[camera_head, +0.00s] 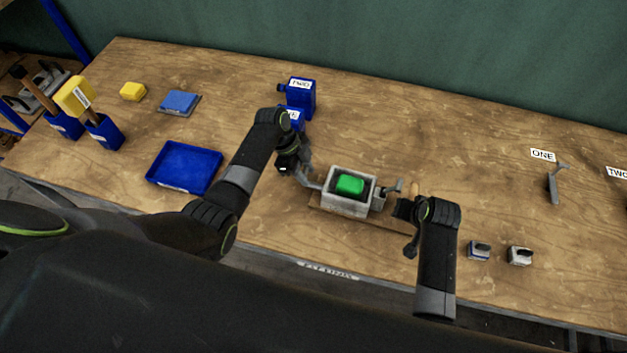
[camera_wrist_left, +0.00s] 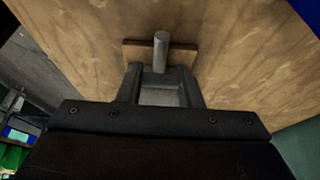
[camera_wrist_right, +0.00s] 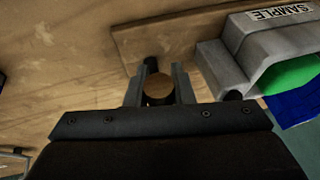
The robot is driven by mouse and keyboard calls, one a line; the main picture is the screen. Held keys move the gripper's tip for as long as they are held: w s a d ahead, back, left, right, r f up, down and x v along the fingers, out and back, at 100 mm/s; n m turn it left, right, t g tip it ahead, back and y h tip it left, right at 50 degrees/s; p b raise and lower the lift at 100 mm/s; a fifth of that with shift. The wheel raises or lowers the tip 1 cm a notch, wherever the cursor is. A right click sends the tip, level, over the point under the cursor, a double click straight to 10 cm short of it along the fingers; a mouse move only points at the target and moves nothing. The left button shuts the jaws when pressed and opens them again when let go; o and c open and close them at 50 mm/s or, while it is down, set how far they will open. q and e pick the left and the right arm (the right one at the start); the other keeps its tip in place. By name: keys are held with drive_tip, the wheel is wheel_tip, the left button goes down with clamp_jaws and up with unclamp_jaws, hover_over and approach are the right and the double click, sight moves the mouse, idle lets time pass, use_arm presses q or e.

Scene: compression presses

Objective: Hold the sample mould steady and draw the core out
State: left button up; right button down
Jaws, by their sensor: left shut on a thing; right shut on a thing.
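The sample mould (camera_head: 345,207) is a grey open-topped box on a wooden board, with a bright green block (camera_head: 350,185) inside. It also shows in the right wrist view (camera_wrist_right: 240,52), with a SAMPLE label. My left gripper (camera_head: 316,187) is at the mould's left side. In the left wrist view its fingers are shut on a grey part (camera_wrist_left: 160,82), with a grey peg standing beyond. My right gripper (camera_head: 404,207) is at the mould's right side. In the right wrist view its fingers are shut on a round, wooden-ended core handle (camera_wrist_right: 158,88). The core inside the mould is hidden.
Blue containers (camera_head: 301,97) stand behind the left arm. Two small blocks (camera_head: 520,256) sit at right. The table behind the mould is clear.

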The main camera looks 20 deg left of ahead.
use_arm(q)
drive_tip(key=shift+w+a, duration=0.15)
drive_tip(key=shift+a, duration=2.85)
use_arm(e)
drive_tip(key=shift+d, duration=0.15)
use_arm(q)
drive_tip(key=o, duration=1.1)
drive_tip(key=shift+o, duration=0.3)
drive_tip(key=shift+r, duration=0.1)
drive_tip(key=v, duration=1.1)
drive_tip(key=shift+r, duration=0.4)
use_arm(e)
drive_tip(key=c, duration=1.2)
unclamp_jaws()
use_arm(q)
drive_tip(key=shift+a, duration=0.1)
use_arm(e)
drive_tip(key=shift+o, duration=0.2)
drive_tip(key=shift+r, duration=0.1)
